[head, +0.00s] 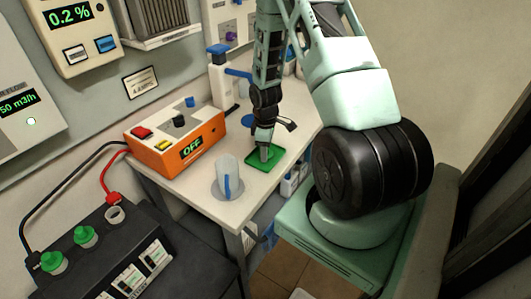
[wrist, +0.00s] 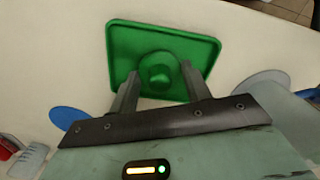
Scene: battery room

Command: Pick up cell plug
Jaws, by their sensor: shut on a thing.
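The green cell plug (wrist: 160,70) is at the middle of a small green square tray (wrist: 200,45) in the wrist view. My gripper (wrist: 160,78) has a finger on either side of the plug and is shut on it. In the head view my gripper (head: 265,152) points down over the green tray (head: 254,164) on the bench; the plug is mostly hidden there by the fingers. The plug appears still at the tray; I cannot tell whether it is lifted.
A clear jug (head: 226,172) stands left of the tray, near the bench's front edge. An orange box (head: 178,143) reading OFF stands behind it. At lower left is a black battery (head: 110,255) with two green plugs and one open white-rimmed port (head: 115,214).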

